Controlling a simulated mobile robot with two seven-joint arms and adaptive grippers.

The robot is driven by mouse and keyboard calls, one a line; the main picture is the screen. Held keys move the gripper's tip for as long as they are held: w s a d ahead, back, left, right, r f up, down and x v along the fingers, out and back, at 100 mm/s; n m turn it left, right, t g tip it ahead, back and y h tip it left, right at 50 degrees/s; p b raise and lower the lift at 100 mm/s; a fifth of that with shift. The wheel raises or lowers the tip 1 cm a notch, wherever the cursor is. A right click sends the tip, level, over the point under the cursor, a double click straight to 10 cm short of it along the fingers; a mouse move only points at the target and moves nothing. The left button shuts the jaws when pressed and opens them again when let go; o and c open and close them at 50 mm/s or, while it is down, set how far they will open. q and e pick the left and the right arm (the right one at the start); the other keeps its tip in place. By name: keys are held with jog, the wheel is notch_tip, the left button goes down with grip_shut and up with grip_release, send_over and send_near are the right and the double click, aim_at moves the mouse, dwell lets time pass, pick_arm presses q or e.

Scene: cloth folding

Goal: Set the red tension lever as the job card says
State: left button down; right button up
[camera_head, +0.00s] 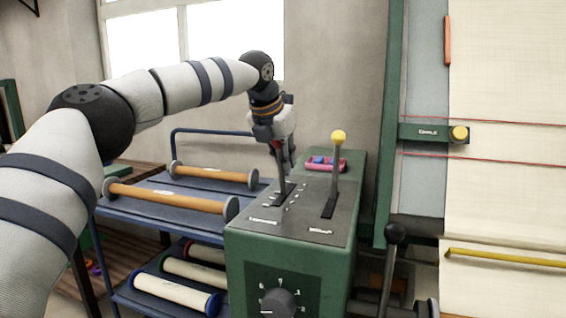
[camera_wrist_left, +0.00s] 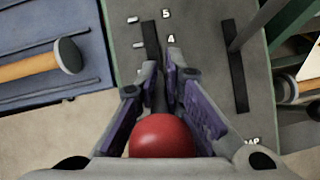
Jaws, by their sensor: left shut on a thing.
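The red tension lever shows its red knob (camera_wrist_left: 160,135) in the wrist view, between the purple-padded fingers. In the head view its dark shaft (camera_head: 281,178) rises from the left slot of the green console (camera_head: 243,262); the knob is hidden by my gripper. My left gripper (camera_head: 281,142) is shut on the lever from above; it also shows in the wrist view (camera_wrist_left: 160,105). The numbers 5 and 4 stand beside the slot (camera_wrist_left: 151,42); the lever's exact mark cannot be told. I cannot make out a job card.
A yellow-knobbed lever (camera_head: 338,138) stands upright in the right slot. A pink object with blue parts (camera_head: 325,164) lies behind it. A blue cart (camera_head: 160,204) with several rollers stands left.

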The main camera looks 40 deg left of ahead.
pick_arm(q)
jog(key=c, duration=1.7)
grip_release()
jog(key=shift+a+r, duration=0.1)
jog(key=shift+o, duration=0.2)
jog(key=a+v, duration=0.1)
jog(key=v, duration=1.1)
jog(key=shift+d, duration=0.45)
